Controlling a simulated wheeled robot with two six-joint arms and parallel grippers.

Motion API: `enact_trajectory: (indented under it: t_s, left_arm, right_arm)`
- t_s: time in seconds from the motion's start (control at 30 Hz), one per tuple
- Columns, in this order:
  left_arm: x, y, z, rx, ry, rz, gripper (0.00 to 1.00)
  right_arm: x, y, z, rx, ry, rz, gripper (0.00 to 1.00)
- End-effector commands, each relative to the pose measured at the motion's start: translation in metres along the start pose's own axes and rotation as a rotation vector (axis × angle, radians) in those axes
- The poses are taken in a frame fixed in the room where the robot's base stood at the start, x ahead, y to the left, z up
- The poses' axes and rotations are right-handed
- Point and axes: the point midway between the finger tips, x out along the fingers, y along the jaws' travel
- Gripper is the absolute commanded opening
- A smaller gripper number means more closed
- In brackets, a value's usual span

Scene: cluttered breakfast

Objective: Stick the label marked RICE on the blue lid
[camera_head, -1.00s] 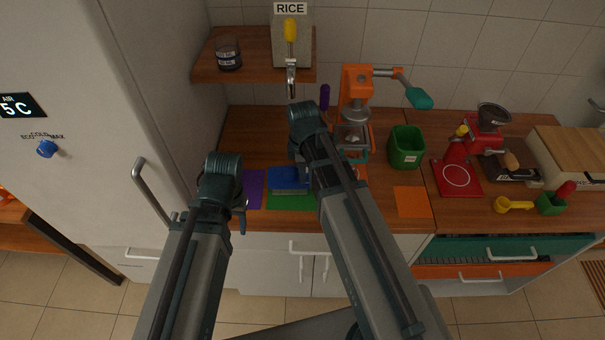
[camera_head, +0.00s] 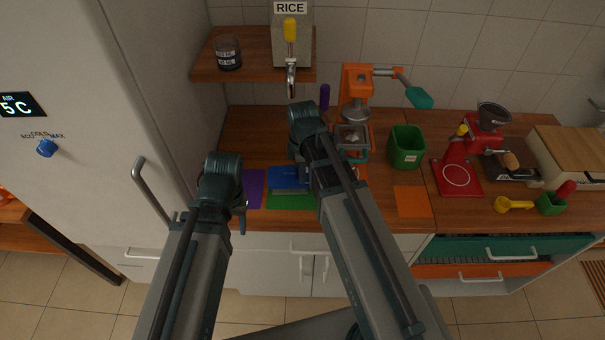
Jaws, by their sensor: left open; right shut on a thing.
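The blue lid (camera_head: 286,177) sits on a box over the green mat (camera_head: 290,201) at the counter's front. My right gripper (camera_head: 305,178) is at the lid's right side, mostly hidden behind my own arm. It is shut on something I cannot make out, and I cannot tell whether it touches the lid. My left gripper (camera_head: 242,218) is open, left of the lid near the counter's front edge, and partly hidden by its wrist. I see no loose label marked RICE; the word RICE shows on the dispenser (camera_head: 291,45) at the back.
A purple mat (camera_head: 254,190) lies left of the green one, and an orange mat (camera_head: 412,202) lies to the right. An orange press (camera_head: 356,88) and a green bin (camera_head: 406,147) stand behind. The fridge handle (camera_head: 152,192) juts out near my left arm. A shelf (camera_head: 215,71) holds a jar (camera_head: 228,54).

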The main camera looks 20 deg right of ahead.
Motion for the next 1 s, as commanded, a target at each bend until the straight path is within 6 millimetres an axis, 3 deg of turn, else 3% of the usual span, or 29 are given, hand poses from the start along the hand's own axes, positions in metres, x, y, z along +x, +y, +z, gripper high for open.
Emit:
enact_trajectory:
  t_s: [0.17, 0.2, 0.37, 0.73, 1.0]
  left_arm:
    - [0.001, 0.000, 0.000, 0.000, 0.000, 0.000, 0.50]
    - [0.001, 0.000, 0.000, 0.000, 0.000, 0.000, 0.50]
    - [0.001, 0.000, 0.000, 0.000, 0.000, 0.000, 0.50]
    - [-0.002, 0.000, 0.000, 0.000, 0.000, 0.000, 0.50]
    - [-0.022, -0.002, 0.001, 0.000, 0.000, 0.000, 0.50]
  right_arm:
    - [0.001, -0.001, 0.000, 0.000, 0.000, -0.002, 0.00]
    - [0.001, -0.001, 0.000, 0.000, 0.000, -0.003, 0.14]
    - [0.001, -0.001, 0.000, 0.000, 0.000, -0.002, 0.42]
    - [-0.002, 0.000, 0.000, 0.000, 0.000, -0.001, 0.42]
    - [-0.022, 0.000, 0.000, 0.000, 0.000, -0.001, 0.42]
